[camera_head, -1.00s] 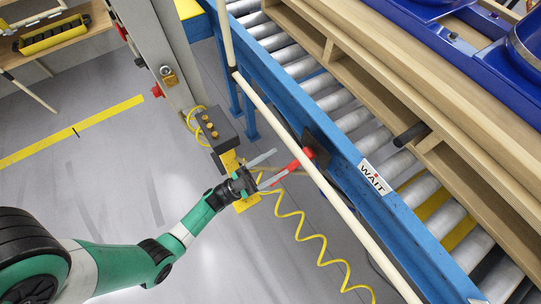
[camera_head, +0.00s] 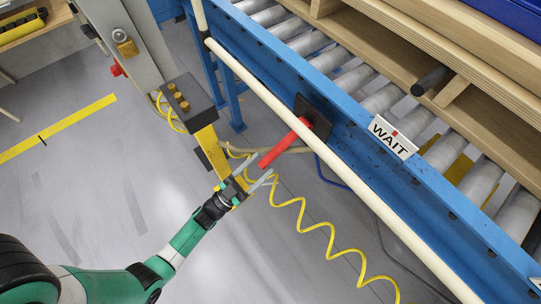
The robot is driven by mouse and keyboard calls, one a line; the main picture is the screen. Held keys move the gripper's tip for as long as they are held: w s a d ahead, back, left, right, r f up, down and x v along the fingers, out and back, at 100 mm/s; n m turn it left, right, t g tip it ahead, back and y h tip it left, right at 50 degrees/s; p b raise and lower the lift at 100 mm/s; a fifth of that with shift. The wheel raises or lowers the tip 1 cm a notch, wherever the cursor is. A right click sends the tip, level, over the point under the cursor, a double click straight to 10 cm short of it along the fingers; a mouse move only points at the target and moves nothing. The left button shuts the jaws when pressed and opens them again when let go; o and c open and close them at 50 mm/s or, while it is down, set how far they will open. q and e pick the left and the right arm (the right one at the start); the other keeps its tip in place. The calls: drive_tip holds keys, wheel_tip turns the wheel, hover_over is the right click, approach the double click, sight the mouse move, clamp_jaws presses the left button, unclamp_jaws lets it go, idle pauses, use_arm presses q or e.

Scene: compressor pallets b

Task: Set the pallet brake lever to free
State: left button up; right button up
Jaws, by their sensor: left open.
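The red brake lever (camera_head: 284,144) sticks out from a dark square plate (camera_head: 312,118) on the side of the blue conveyor frame. It points down and to the left, toward my gripper. My left gripper (camera_head: 264,166) is open, its two pale fingers on either side of the lever's free end. I cannot tell whether either finger touches the lever. A white sign reading WAIT (camera_head: 392,137) stands on the frame's edge to the right of the lever. The wooden pallet (camera_head: 480,122) rests on the rollers. My right gripper is not in view.
A cream rail (camera_head: 350,200) runs diagonally along the conveyor's near side, close to the lever. A coiled yellow cable (camera_head: 330,240) hangs below.

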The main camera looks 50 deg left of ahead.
sight(270, 157)
use_arm(q)
drive_tip(key=x, duration=0.5)
drive_tip(key=shift+b, duration=0.3)
drive_tip(key=shift+s, duration=0.1)
clamp_jaws()
idle(0.9)
